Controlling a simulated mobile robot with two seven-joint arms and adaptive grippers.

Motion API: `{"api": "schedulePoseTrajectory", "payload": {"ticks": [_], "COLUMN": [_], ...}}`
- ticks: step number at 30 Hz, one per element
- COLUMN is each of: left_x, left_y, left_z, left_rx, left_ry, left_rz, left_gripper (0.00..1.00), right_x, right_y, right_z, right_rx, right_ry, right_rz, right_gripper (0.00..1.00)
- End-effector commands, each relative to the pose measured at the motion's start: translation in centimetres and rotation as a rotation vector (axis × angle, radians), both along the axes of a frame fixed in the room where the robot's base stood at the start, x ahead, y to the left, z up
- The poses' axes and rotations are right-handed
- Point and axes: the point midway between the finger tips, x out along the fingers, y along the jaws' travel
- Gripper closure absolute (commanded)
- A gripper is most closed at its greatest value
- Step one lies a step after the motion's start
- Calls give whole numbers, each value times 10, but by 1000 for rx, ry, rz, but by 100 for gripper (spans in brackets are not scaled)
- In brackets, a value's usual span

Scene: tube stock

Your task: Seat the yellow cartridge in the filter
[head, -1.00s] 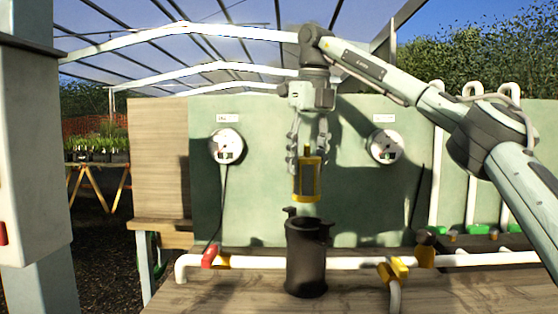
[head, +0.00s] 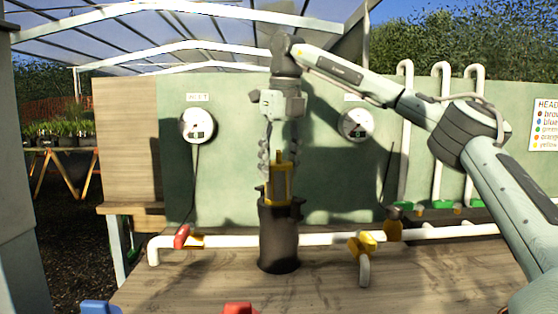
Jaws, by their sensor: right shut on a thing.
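The yellow cartridge (head: 279,184), with a grey mesh body, is upright above the bench. The black filter housing (head: 279,240) stands upright on the bench right below it. The cartridge's lower end is at the mouth of the housing; the rim hides how far in it reaches. My right gripper (head: 280,163) points straight down and is shut on the top of the cartridge. My left gripper is not in view.
A white pipe with a red valve handle (head: 182,236) runs behind the housing. A yellow valve (head: 362,243) is to its right. Two round gauges (head: 198,126) hang on the green panel. Blue (head: 98,307) and red (head: 240,308) objects show at the bottom edge.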

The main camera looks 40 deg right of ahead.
Motion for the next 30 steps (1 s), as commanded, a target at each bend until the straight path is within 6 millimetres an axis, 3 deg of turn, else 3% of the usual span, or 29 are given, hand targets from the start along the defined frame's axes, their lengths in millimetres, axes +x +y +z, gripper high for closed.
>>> {"api": "schedulePoseTrajectory", "payload": {"ticks": [30], "left_x": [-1], "left_y": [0], "left_z": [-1], "left_rx": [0], "left_ry": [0], "left_rz": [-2], "left_gripper": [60], "right_x": [-1], "right_y": [0], "right_z": [-7], "right_rx": [1], "right_ry": [0], "right_rz": [1], "right_gripper": [79]}}
